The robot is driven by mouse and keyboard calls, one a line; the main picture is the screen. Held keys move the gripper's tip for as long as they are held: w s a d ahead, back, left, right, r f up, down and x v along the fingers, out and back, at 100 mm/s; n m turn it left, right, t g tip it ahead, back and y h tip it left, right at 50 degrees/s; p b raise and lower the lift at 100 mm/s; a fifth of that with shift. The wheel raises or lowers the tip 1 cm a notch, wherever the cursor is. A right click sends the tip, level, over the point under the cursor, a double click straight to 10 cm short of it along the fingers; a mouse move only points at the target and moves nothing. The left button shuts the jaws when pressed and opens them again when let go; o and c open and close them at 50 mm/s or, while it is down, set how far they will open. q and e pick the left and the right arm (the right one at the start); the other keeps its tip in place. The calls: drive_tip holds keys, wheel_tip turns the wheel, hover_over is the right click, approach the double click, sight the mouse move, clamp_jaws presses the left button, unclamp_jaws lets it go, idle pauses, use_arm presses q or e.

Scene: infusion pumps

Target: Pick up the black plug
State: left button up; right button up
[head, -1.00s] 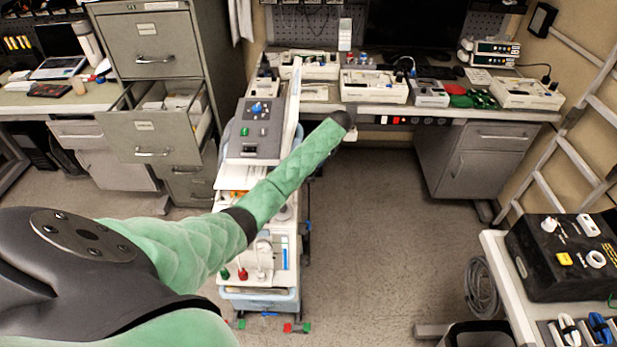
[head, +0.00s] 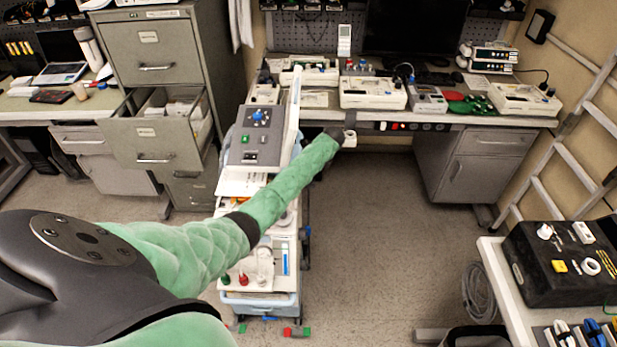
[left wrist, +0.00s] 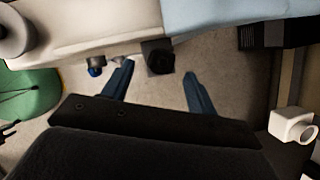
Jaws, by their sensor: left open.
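A dark, blocky piece (left wrist: 158,57), which looks like the black plug, sticks out from the edge of a white surface at the top middle of the left wrist view. My left gripper (left wrist: 159,69) is open, with its two blue fingers apart. The dark piece shows between and just beyond the fingertips, and I cannot tell the remaining distance. In the head view my green left arm reaches up and right across the trolley, its dark wrist near the bench's front edge. The fingers and the plug cannot be made out there. My right gripper is not in view.
A blue round fitting (left wrist: 96,66) sits left of the dark piece. The loaded trolley (head: 258,298) stands under my arm. Open floor (head: 375,220) lies to its right.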

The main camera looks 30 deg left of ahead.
use_arm(q)
drive_tip(key=shift+a+p+x, duration=0.2)
drive_tip(key=shift+p+x, duration=0.45)
drive_tip(key=shift+x, duration=0.6)
drive_tip(key=shift+w+a+f, duration=0.1)
drive_tip(key=shift+w+f, duration=0.05)
drive_tip(key=shift+f, duration=0.25)
clamp_jaws()
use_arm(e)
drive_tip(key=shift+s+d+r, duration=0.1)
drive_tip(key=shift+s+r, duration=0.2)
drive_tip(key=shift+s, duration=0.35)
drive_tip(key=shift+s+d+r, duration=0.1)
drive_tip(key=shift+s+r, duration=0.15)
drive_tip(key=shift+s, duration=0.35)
